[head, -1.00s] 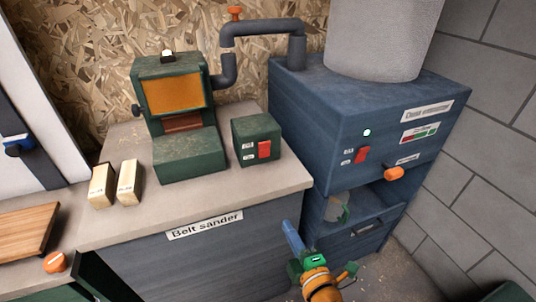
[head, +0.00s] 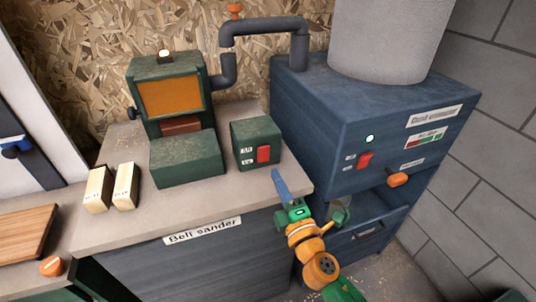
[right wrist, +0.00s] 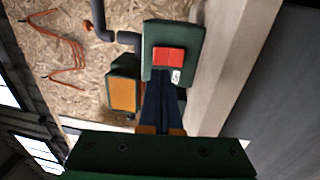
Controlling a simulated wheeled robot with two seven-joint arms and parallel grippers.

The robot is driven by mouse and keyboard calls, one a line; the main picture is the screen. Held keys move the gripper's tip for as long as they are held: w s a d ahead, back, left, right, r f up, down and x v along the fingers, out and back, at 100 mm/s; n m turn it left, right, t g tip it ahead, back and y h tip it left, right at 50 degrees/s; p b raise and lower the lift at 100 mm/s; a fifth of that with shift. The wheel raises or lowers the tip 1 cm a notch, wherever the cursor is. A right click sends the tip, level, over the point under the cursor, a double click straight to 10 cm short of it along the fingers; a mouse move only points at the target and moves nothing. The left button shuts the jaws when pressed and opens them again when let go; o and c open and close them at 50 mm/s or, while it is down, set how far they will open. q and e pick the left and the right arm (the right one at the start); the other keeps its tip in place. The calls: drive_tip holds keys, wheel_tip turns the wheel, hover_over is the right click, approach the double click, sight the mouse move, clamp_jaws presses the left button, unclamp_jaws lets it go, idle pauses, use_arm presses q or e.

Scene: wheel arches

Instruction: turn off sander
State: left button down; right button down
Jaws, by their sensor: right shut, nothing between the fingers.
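The belt sander (head: 172,100) is a green machine with an orange belt panel on the bench at the left. Its green switch box (head: 257,140) stands beside it, with a red rocker switch (head: 264,154) on the front; the switch also shows in the right wrist view (right wrist: 169,57). My right gripper (head: 279,180) is shut and empty, its blue fingers just in front of and below the switch box near the bench's front edge. In the right wrist view its fingertips (right wrist: 161,80) overlap the switch's lower edge; I cannot tell whether they touch. My left gripper is not in view.
A blue dust extractor (head: 360,125) with its own red switch (head: 365,160) and orange knob (head: 397,180) stands to the right. Two pale wooden blocks (head: 125,187) lie on the bench (head: 150,228) at the left. A grey pipe (head: 262,27) runs behind.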

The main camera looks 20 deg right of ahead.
sight(264, 150)
drive_tip(key=w, duration=0.6)
drive_tip(key=shift+w+a+r, duration=0.15)
drive_tip(key=shift+w+r, duration=0.2)
drive_tip(key=shift+w, duration=0.05)
